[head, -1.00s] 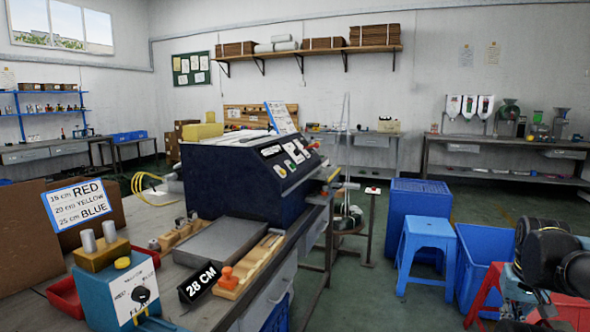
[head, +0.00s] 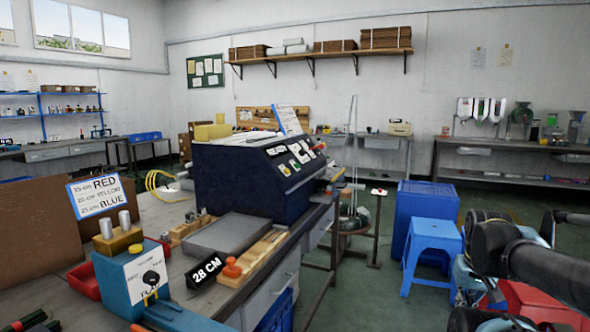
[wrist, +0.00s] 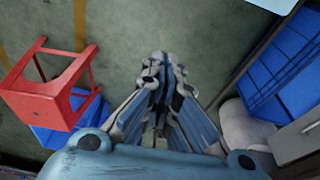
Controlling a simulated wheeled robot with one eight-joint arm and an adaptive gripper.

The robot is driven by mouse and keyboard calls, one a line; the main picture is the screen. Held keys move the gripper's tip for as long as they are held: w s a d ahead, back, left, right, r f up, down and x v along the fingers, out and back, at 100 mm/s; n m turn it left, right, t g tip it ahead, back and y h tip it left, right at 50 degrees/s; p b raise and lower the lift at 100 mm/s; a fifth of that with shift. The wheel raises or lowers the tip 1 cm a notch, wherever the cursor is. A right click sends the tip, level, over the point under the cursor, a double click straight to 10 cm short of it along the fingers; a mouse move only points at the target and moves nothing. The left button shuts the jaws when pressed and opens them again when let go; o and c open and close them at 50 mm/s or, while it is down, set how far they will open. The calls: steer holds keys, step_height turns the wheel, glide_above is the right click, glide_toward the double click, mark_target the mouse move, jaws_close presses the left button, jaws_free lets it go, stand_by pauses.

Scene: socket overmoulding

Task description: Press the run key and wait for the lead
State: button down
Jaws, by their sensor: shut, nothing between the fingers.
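The dark blue machine (head: 240,178) stands on the bench. Its sloping front panel (head: 295,158) carries several small coloured keys and labels, too small to read, so I cannot tell which is the run key. A yellow lead (head: 153,184) is coiled behind the machine's left side. My gripper (wrist: 165,62) is shut and empty in the wrist view, over the floor and away from the machine. In the head view my arm is at the lower right, and I cannot make out the fingertips there.
A blue stool (head: 432,237) and blue bin (head: 425,200) stand right. A red stool (wrist: 50,85) is below my wrist.

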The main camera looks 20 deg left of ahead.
mark_target(297, 166)
steer(key=w+a+r+m+t+y, duration=0.2)
steer(key=w+a+r+y, duration=0.2)
steer(key=w+a+r, duration=0.6)
steer(key=w+a+r+m+t+y, duration=0.2)
steer(key=w+a+r, duration=0.9)
steer(key=w+a, duration=0.6)
steer(key=w+a+r+m+t+y, duration=0.2)
steer(key=w+a+r+t+y, duration=0.2)
steer(key=w+a+r, duration=0.7)
steer(key=w+a+y, duration=0.2)
steer(key=w+a, duration=0.1)
steer(key=a, duration=0.6)
steer(key=shift+a+m, duration=0.25)
steer(key=shift+m, duration=0.15)
steer(key=a+f, duration=0.6)
steer(key=shift+w+a, duration=0.2)
steer(key=shift+w, duration=0.1)
